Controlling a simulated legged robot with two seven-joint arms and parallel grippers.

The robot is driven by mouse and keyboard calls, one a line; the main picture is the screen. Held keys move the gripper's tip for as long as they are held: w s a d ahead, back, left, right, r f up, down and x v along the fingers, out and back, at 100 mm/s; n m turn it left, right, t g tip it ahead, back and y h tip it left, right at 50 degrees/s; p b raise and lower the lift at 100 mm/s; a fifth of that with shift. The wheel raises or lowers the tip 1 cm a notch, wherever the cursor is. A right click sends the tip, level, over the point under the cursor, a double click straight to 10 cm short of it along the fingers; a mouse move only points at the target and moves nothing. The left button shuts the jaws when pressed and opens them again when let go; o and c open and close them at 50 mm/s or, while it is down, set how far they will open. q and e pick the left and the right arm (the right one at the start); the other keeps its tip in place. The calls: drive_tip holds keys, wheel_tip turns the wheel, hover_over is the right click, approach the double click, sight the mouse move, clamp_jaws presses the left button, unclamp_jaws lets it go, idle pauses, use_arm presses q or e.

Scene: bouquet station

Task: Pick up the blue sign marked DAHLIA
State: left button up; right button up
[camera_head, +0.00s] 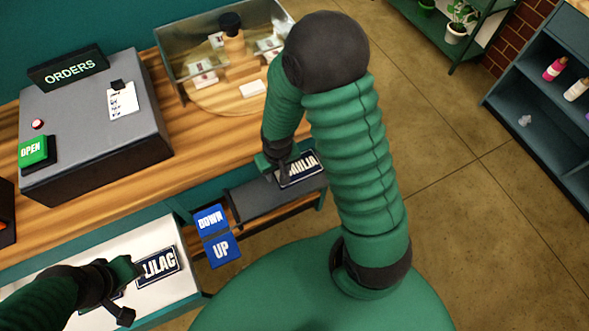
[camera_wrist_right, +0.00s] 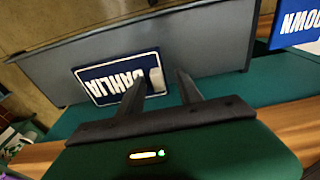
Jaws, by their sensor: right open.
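The blue DAHLIA sign (camera_head: 302,167) with white letters and a white border lies on a grey shelf at the counter's right end. In the right wrist view the sign (camera_wrist_right: 105,80) appears upside down. My right gripper (camera_head: 277,172) is open at the sign's left end in the head view. In the wrist view the open fingers (camera_wrist_right: 160,80) are spread, one overlapping the end of the sign; whether they touch it I cannot tell. My left gripper (camera_head: 130,291) looks open, beside a dark LILAC sign (camera_head: 162,264) on a white surface.
Blue DOWN (camera_head: 210,219) and UP (camera_head: 222,249) panels stand left of the grey shelf (camera_head: 262,198). A grey box with an ORDERS sign (camera_head: 69,69), a green OPEN button (camera_head: 33,151) and a glass case (camera_head: 200,70) stand on the wooden counter.

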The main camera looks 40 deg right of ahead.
drive_tip(key=shift+w+d+f, duration=0.25)
drive_tip(key=shift+d+f, duration=0.15)
drive_tip(key=shift+s, duration=0.1)
drive_tip(key=c, duration=0.5)
drive_tip(key=shift+a+r, duration=0.1)
drive_tip(key=shift+a, duration=0.05)
clamp_jaws()
drive_tip(key=shift+a, duration=0.1)
drive_tip(key=shift+d+r, duration=0.1)
drive_tip(key=shift+d, duration=0.1)
